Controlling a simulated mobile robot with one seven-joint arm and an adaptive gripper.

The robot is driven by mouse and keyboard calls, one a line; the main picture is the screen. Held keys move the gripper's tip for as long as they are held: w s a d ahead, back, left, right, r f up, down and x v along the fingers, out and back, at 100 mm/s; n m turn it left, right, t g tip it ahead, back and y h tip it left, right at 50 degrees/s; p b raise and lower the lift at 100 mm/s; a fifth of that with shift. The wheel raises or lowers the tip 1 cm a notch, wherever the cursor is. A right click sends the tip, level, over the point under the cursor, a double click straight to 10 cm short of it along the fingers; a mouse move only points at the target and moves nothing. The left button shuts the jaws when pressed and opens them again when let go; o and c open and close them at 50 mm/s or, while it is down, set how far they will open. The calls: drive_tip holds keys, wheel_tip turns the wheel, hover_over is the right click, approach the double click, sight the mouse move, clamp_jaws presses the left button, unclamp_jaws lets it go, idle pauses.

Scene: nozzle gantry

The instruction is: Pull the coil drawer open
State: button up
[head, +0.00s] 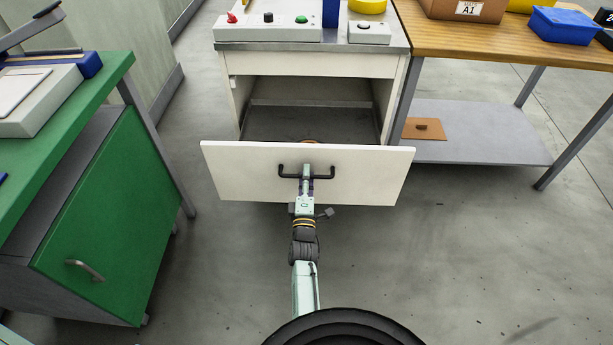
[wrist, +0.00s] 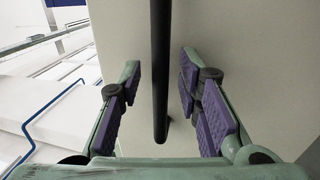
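The coil drawer (head: 240,172) stands well out from the white cabinet, with its dark inside (head: 275,122) in view behind the front panel. A small part of an orange-brown thing shows inside, mostly hidden by the panel. The black bar handle (head: 325,172) is on the middle of the drawer front. My gripper (head: 306,180) is at this handle. In the wrist view the handle (wrist: 160,70) passes between the purple-padded fingers of my gripper (wrist: 160,88). The fingers are spread, with a visible gap on both sides of the bar.
A control panel (head: 270,34) with buttons tops the cabinet. A green bench and green-doored cabinet (head: 105,220) stand at the left. A wooden table (head: 500,38) with a lower shelf (head: 480,135) stands at the right. The grey floor (head: 450,255) in front is clear.

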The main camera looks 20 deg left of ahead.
drive_tip(key=v, duration=0.7)
drive_tip(key=shift+s, duration=0.25)
idle(0.3)
